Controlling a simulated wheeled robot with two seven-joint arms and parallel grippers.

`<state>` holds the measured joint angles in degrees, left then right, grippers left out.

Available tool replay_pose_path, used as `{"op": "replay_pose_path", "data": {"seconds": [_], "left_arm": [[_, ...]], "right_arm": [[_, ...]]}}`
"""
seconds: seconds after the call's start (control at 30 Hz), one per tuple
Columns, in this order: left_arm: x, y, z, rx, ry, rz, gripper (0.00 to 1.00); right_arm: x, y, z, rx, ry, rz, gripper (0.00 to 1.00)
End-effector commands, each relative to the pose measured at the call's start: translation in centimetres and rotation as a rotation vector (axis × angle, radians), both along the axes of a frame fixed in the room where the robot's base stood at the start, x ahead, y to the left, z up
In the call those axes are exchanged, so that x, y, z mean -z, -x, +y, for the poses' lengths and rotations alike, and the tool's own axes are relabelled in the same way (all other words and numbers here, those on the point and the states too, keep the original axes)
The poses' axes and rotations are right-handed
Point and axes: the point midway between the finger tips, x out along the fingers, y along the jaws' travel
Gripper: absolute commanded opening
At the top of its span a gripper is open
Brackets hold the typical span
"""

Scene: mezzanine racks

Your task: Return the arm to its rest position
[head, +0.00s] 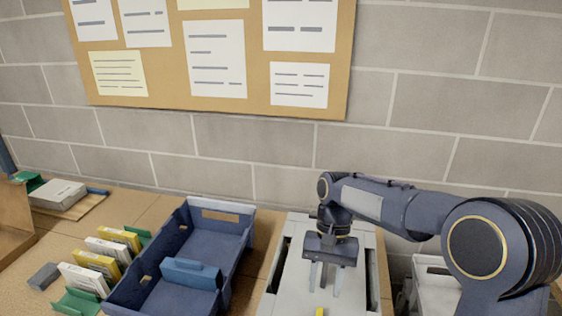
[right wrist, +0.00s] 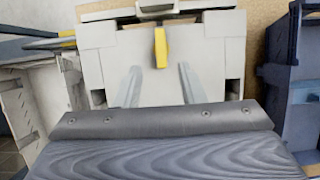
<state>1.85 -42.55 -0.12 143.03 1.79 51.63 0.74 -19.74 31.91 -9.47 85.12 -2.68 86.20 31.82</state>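My right arm reaches in from the right in the head view. Its gripper (head: 325,286) points down over a pale grey case (head: 366,262) on the table. In the right wrist view the two fingers of my right gripper (right wrist: 158,72) stand apart with nothing held between them. A yellow tab (right wrist: 160,47) on the case shows beyond the fingertips; it also shows at the bottom edge of the head view (head: 320,312). I cannot tell how far the fingertips are above the case. My left gripper is not in view.
A blue bin (head: 245,219) with a blue divider (head: 190,273) stands left of the case. A white container (head: 432,268) stands to the right. A brick wall with a notice board (head: 215,106) closes off the back.

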Motion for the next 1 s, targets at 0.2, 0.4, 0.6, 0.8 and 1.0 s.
{"op": "replay_pose_path", "data": {"seconds": [0.2,0.4,0.6,0.8,1.0], "left_arm": [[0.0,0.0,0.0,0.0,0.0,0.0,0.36],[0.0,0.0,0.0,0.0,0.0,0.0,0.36],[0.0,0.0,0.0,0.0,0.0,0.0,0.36],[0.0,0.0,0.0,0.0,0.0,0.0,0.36],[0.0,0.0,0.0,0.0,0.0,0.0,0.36]], "right_arm": [[-2.9,3.3,-3.3,0.012,-0.113,-0.14,0.36],[-4.9,8.3,-6.1,0.005,-0.214,-0.341,0.36],[-5.2,13.3,-7.6,-0.011,-0.254,-0.56,0.36],[-4.1,17.5,-8.0,-0.03,-0.236,-0.759,0.36],[-2.9,19.4,-7.8,-0.049,-0.204,-0.868,0.36]]}}
